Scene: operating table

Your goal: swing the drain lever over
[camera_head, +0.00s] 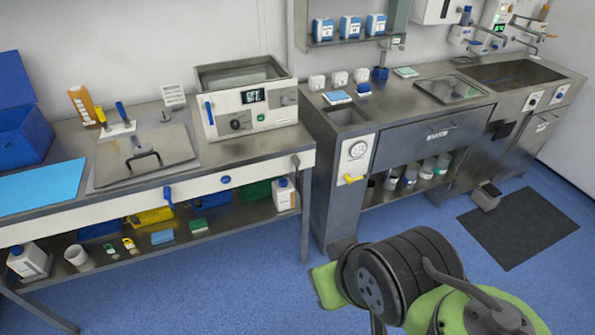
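Several lever-like handles show, and I cannot tell for sure which one is the drain lever. A blue lever (168,196) hangs down from the front edge of the left steel table. A small upright blue handle (209,112) is on the left of the white bath unit (252,122) with a lit display. A yellow handle (352,180) lies nearly level below a round gauge (357,149) on the right counter's front panel. My green and black arm fills the lower right, apart from all of them. My gripper's fingers do not show.
A steel lid (145,157) with a black handle, a blue mat (42,186) and a blue bin (22,135) are on the left table. Its lower shelf holds bottles and trays. A dark floor mat (518,229) lies right. Blue floor in front of the table is clear.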

